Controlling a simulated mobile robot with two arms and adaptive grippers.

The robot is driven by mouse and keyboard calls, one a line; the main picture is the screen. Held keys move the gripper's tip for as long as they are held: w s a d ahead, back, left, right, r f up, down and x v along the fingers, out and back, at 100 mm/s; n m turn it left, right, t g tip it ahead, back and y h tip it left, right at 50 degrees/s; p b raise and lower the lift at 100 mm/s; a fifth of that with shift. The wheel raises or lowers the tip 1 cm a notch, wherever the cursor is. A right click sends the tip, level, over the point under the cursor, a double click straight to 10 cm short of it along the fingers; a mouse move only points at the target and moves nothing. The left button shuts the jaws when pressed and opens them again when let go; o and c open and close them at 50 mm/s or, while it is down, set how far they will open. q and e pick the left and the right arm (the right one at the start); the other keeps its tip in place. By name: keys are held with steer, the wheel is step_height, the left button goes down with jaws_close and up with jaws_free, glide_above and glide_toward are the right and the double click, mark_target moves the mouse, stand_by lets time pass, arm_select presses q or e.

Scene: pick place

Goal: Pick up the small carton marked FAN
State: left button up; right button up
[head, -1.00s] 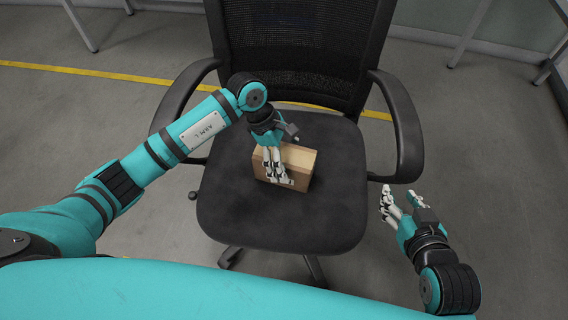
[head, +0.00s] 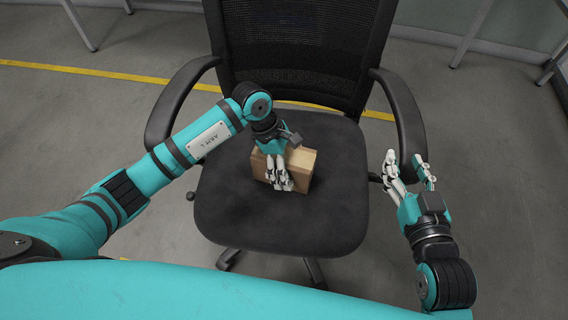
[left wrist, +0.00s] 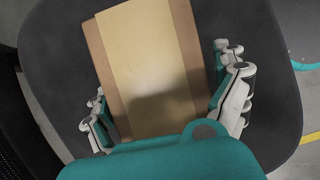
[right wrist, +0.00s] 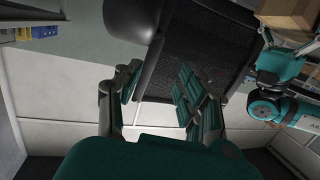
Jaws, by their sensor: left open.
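A small brown carton (head: 302,166) with a paler tape band sits on the black chair seat (head: 275,228). No FAN marking is readable on it. My left gripper (head: 281,184) is over the carton, fingers pointing down, partly hiding it in the head view. In the left wrist view the carton (left wrist: 150,60) lies between the spread fingers of my left gripper (left wrist: 167,105), with gaps visible. My right gripper (head: 408,170) is open and empty beside the chair's right armrest. The right wrist view shows its fingers (right wrist: 160,90) apart and the carton (right wrist: 291,10) at the top right.
The chair's left armrest (head: 178,105), right armrest (head: 400,115) and mesh backrest (head: 300,50) surround the seat. The front of the seat is clear. Grey floor (head: 90,120) with a yellow line (head: 100,72) lies around the chair.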

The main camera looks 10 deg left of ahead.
arm_select(q)
steer(key=shift+f, duration=0.1)
stand_by(0.5)
steer(key=c, duration=1.5)
